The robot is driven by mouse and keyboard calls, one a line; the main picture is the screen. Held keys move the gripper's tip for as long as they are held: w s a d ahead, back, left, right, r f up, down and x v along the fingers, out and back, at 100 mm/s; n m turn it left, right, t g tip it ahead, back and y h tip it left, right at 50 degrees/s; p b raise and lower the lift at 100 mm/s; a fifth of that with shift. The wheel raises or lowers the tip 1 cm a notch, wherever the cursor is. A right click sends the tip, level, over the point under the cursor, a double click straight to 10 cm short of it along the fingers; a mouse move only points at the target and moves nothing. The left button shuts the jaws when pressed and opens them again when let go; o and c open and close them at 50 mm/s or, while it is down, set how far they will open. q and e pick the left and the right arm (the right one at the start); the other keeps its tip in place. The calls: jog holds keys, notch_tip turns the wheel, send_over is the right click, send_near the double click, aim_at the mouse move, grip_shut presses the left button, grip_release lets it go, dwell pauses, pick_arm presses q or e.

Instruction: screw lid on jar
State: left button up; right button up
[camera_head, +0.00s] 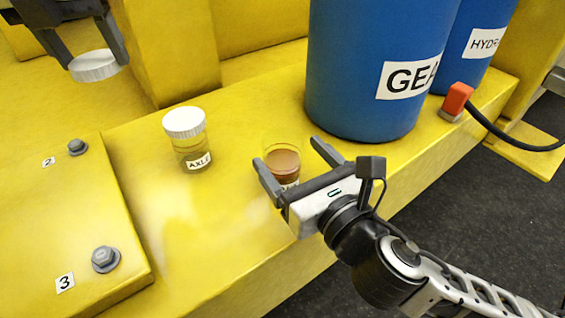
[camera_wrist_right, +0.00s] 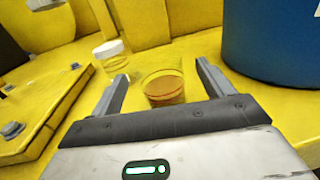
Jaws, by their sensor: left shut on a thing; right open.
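An open jar (camera_head: 283,159) of brown liquid stands upright on the yellow ledge, with part of a label showing. My right gripper (camera_head: 289,155) is open, with its fingers on either side of this jar. In the right wrist view the jar (camera_wrist_right: 163,88) stands between the spread fingertips (camera_wrist_right: 160,76); I cannot tell whether they touch it. A white lid (camera_head: 95,66) is held in my left gripper (camera_head: 95,58), at the upper left above the yellow surface. A second jar (camera_head: 194,152), labelled "AXLE", stands to the left with a white lid (camera_head: 184,121) on it.
Large blue drums (camera_head: 345,70) stand behind and right of the open jar. A red-orange block with a black cable (camera_head: 457,100) sits at the right. A raised yellow plate with bolts (camera_head: 105,258) lies at left. The yellow ledge (camera_head: 215,225) in front is clear.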

aim_at(274, 137)
pick_arm(q)
jog(key=shift+r+p, duration=0.4)
pick_arm(e)
jog(key=x, duration=0.5)
jog(key=shift+a, duration=0.1)
jog(key=c, duration=1.3)
jog(key=shift+o, duration=0.2)
